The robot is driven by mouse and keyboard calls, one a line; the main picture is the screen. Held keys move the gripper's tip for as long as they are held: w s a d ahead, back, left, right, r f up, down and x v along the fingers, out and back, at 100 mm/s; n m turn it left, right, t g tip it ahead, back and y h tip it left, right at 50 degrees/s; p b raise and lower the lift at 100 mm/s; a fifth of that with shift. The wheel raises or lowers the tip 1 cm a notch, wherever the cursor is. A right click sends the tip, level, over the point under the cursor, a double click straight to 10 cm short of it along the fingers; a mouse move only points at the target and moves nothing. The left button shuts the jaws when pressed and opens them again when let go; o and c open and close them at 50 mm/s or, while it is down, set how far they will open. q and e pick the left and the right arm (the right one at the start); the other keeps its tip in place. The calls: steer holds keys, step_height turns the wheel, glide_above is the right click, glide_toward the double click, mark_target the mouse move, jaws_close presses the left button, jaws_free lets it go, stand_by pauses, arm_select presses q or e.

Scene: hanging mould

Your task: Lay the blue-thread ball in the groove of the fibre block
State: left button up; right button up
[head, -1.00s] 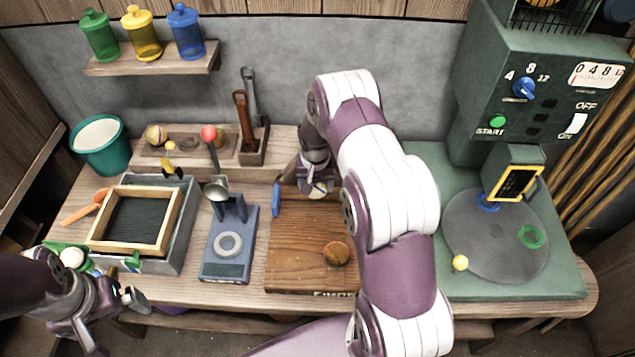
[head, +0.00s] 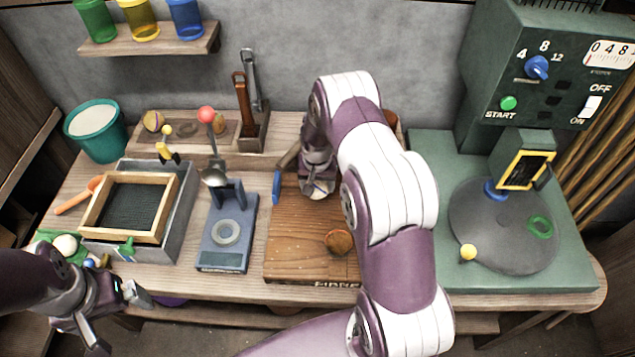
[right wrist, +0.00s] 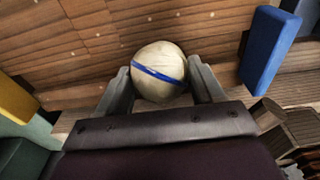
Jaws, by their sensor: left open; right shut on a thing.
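My right gripper (right wrist: 162,85) is shut on the blue-thread ball (right wrist: 158,70), a pale ball with a blue band, seen between both fingers in the right wrist view. In the head view the ball (head: 318,190) shows just below the gripper, over the back part of the brown wooden fibre block (head: 295,237). Whether it touches the block cannot be told. The block has lettering on its front edge and a round brown piece (head: 339,241) near its front right. My right arm hides the block's right side. My left gripper (head: 118,318) is open and empty at the lower left.
A blue piece (head: 276,187) stands at the block's left edge. A blue-grey stand (head: 222,258) with a ring and ladle is left of it, then a framed tray (head: 172,225). A green machine (head: 430,180) with a round plate is at the right.

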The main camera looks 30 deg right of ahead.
steer(key=o, duration=1.2)
steer(key=r, duration=0.8)
steer(key=s+r+b, duration=0.1)
steer(key=r, duration=0.3)
steer(key=shift+a+r, duration=0.35)
